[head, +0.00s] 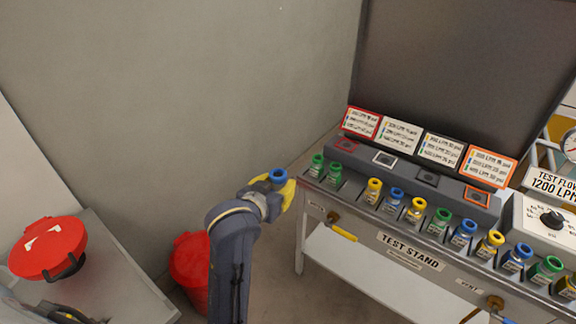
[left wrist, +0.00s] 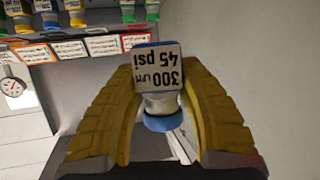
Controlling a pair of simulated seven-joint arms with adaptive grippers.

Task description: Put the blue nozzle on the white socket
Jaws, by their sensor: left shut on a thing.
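My left gripper (head: 276,193) is shut on a blue nozzle (head: 278,175) and holds it in the air left of the test stand. In the left wrist view the nozzle (left wrist: 160,65) sits between the yellow fingers (left wrist: 160,95), its label reading 300 LPM 45 psi upside down and its blue ring at the bottom of the picture. The white socket (head: 385,159) is an empty, white-framed square on the raised ledge, second from the left, right of the gripper and apart from it. My right gripper is not in view.
The test stand (head: 366,233) holds a row of green, yellow and blue nozzles (head: 396,199) in front of the ledge. Red (head: 346,145), black (head: 428,178) and orange (head: 477,196) sockets share the ledge, with spec cards (head: 401,136) behind. A red bin (head: 190,268) stands left.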

